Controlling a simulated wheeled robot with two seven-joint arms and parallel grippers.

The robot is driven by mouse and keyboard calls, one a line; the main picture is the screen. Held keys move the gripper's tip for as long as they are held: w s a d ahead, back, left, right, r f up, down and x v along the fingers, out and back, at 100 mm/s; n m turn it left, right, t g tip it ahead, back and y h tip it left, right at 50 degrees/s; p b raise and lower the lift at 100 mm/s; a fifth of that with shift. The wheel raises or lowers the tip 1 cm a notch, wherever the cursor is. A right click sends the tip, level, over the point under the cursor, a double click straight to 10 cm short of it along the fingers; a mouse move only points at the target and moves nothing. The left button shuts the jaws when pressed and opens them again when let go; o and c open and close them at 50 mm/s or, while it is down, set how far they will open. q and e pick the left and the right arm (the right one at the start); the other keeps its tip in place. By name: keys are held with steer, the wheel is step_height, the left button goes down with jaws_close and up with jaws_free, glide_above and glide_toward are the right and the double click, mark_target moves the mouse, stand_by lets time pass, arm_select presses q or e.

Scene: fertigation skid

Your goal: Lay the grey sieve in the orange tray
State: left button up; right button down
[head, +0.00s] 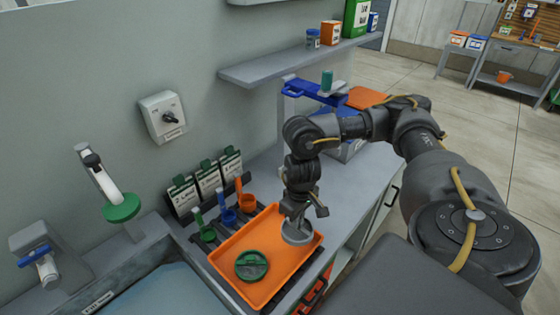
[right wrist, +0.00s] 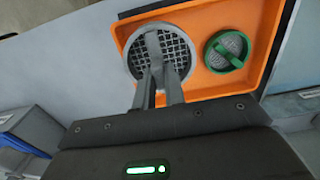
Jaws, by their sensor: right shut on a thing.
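The grey sieve (right wrist: 176,45) is a round mesh disc with a raised handle across it. My right gripper (right wrist: 154,78) is shut on that handle. In the head view the sieve (head: 297,232) is at the right part of the orange tray (head: 255,287), under my right gripper (head: 297,215). In the right wrist view it overlaps the tray's edge (right wrist: 205,9); whether it touches the tray floor I cannot tell. A green sieve (head: 252,265) lies in the tray's near left part. My left gripper is not in view.
Green, blue and orange scoops (head: 227,214) stand behind the tray, below several label cards (head: 207,176) at the wall. A blue-handled item (head: 312,92) stands farther back on the counter. A wall shelf (head: 290,62) hangs above.

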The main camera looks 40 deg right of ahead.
mark_target(282, 226)
steer(key=w+f+b, duration=0.1)
steer(key=w+f, duration=0.4)
steer(key=f, duration=0.1)
steer(key=shift+w+a, duration=0.25)
steer(key=shift+a, duration=0.05)
steer(key=shift+w+f+b, duration=0.15)
steer(key=shift+f+b, duration=0.4)
steer(key=shift+f, duration=1.1)
steer(key=shift+f, duration=0.1)
steer(key=c, duration=1.5)
jaws_free()
steer(key=shift+o, duration=0.2)
step_height(282, 226, up, 12)
steer(key=p, duration=0.2)
steer(key=shift+p, duration=0.4)
